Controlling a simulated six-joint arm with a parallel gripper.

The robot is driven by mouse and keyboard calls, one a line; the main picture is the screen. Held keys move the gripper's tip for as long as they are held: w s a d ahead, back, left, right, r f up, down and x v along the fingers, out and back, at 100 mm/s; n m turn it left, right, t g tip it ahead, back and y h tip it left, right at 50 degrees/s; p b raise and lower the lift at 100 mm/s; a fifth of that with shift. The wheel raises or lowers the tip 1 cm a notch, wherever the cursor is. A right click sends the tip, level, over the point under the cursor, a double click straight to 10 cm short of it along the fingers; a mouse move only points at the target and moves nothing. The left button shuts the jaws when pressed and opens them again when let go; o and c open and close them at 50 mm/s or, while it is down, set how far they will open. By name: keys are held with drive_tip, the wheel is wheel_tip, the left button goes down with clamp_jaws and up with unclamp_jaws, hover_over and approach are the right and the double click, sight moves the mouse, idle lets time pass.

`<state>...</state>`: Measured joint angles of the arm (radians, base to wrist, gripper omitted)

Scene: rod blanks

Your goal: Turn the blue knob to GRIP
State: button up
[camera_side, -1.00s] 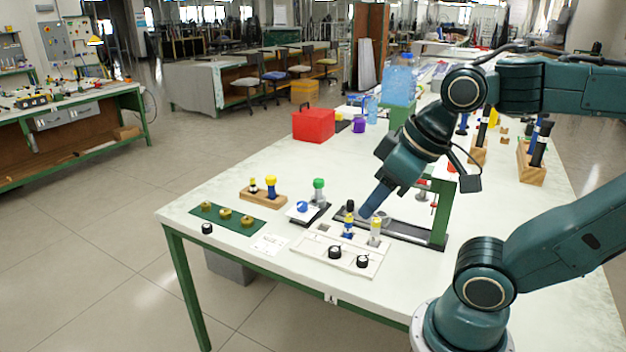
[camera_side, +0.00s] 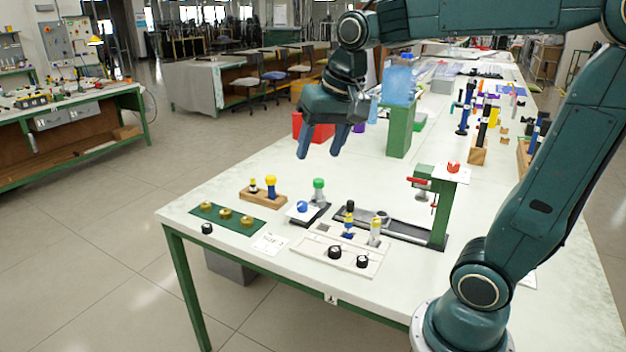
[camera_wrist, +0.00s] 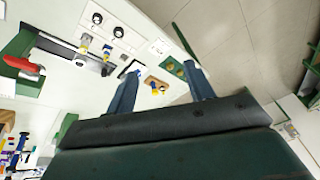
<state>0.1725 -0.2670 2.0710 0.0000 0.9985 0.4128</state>
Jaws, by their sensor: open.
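The blue knob (camera_side: 302,207) sits on a small white plate (camera_side: 301,217) near the front of the table, beside the green-topped post (camera_side: 319,186). Its pointer direction and any GRIP lettering are too small to read. My gripper (camera_side: 319,156) is open and empty, its two blue fingers pointing down, raised well above the table and above the knob in the picture. The fingers (camera_wrist: 162,68) also show spread apart in the wrist view, with nothing between them.
Black knobs (camera_side: 334,252) sit on a pale panel to the right. A green press stand (camera_side: 440,212) bears a red knob (camera_side: 453,167). A wooden block (camera_side: 262,197) with pegs and a green strip (camera_side: 226,220) with brass rings lie left. A red box (camera_side: 299,126) stands behind.

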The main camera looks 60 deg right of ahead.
drive_tip(key=w+d+f+m+g, duration=0.1)
drive_tip(key=w+d+m, duration=0.35)
drive_tip(key=w, duration=0.25)
drive_tip(key=m+g, duration=0.3)
drive_tip(key=m, duration=0.7)
hover_over(302, 203)
wheel_tip(302, 203, down, 17)
drive_tip(key=shift+r+y, duration=0.15)
drive_tip(key=shift+y, duration=0.15)
wheel_tip(302, 203, down, 14)
drive_tip(key=shift+r, duration=0.1)
drive_tip(key=shift+c, duration=0.2)
drive_tip(key=c, duration=0.9)
